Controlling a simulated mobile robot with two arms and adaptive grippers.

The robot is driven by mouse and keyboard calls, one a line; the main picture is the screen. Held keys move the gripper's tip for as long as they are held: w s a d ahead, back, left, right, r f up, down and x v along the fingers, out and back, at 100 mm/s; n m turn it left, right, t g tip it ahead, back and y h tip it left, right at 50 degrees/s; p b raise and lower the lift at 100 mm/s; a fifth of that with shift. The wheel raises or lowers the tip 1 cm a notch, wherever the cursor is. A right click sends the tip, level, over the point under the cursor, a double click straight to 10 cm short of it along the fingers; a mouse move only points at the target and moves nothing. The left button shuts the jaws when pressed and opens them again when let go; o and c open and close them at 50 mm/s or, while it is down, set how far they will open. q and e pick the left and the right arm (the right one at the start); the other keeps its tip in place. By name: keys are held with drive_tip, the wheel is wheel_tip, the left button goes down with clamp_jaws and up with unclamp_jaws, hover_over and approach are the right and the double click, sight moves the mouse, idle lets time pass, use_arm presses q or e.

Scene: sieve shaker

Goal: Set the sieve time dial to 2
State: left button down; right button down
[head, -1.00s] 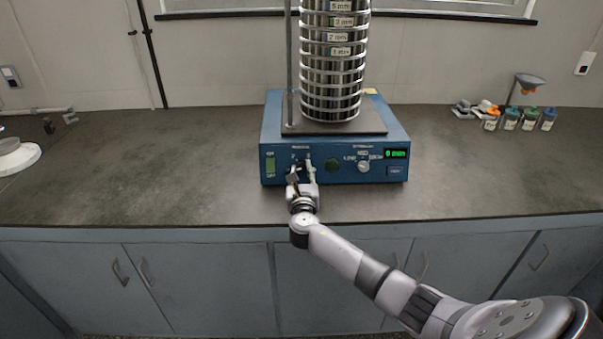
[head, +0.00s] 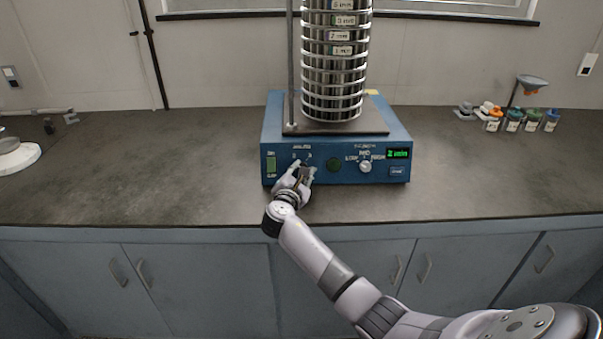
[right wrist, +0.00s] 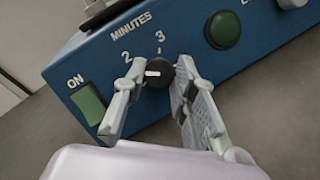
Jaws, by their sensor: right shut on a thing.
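The sieve time dial (right wrist: 160,74) is a black knob with a white pointer line, under the word MINUTES on the blue front panel. In the right wrist view its pointer is turned to the left, toward the printed 2; the 3 is above it. My right gripper (head: 303,168) is shut on the dial, one finger on each side; these fingers also show in the right wrist view (right wrist: 160,86). In the head view the gripper hides most of the dial. The green display (head: 398,153) on the sieve shaker (head: 343,177) appears to read 2 min. My left gripper is out of view.
A green ON switch (right wrist: 88,104) is left of the dial and a round green button (right wrist: 223,30) is right of it. A second, light knob (head: 365,167) is further right. A sieve stack (head: 333,80) stands on the shaker. The counter on both sides is mostly clear.

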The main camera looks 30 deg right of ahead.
drive_tip(key=shift+m+g, duration=0.8)
drive_tip(key=shift+m, duration=1.4)
drive_tip(key=c, duration=1.3)
unclamp_jaws()
drive_tip(key=shift+r, duration=0.1)
drive_tip(key=shift+s+a, duration=0.1)
drive_tip(key=shift+a, duration=0.1)
drive_tip(key=v, duration=1.1)
drive_tip(key=shift+s+a, duration=0.15)
drive_tip(key=shift+a, duration=0.1)
